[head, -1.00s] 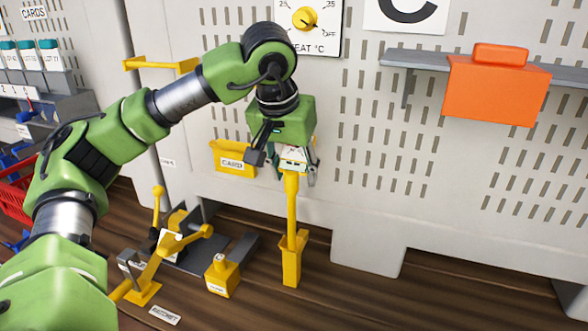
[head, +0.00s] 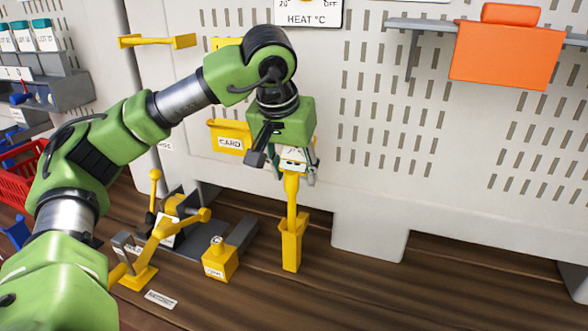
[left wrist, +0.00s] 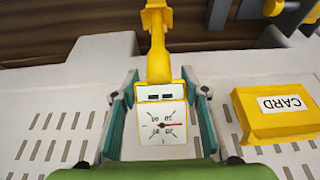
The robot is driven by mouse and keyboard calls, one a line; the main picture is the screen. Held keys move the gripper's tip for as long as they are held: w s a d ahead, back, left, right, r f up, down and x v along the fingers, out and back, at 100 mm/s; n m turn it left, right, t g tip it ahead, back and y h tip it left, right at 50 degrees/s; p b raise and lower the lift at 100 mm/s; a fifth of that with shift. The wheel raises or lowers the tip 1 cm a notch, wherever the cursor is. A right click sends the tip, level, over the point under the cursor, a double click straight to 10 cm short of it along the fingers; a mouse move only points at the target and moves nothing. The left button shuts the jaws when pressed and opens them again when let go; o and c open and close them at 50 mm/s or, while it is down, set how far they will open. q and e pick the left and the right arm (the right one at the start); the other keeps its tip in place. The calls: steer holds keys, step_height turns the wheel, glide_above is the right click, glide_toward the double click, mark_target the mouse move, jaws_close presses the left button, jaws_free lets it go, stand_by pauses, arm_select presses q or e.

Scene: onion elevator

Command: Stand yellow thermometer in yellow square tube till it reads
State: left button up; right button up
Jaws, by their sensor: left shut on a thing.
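The yellow thermometer (head: 291,188) is upright in the head view, its square white dial head between the fingers of my left gripper (head: 294,165). Its stem runs down into the open top of the yellow square tube (head: 291,247), which stands on the wooden floor by the wall. The stem's lower end is hidden inside the tube. In the left wrist view the dial (left wrist: 163,123) faces the camera with a red pointer, and the teal fingers (left wrist: 160,112) flank it on both sides. My right gripper is in neither view.
A yellow box (head: 219,262) and a yellow lever device (head: 160,245) stand left of the tube. A yellow CARD holder (head: 230,138) hangs on the perforated wall. An orange box (head: 507,55) sits at a grey shelf. Floor right of the tube is clear.

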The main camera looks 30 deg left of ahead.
mark_target(294, 189)
arm_select(q)
steer(key=shift+f+b, duration=1.6)
steer(key=shift+f, duration=0.65)
steer(key=o, duration=1.6)
steer(key=shift+c, duration=0.2)
steer(key=v, duration=1.2)
steer(key=shift+s, duration=0.1)
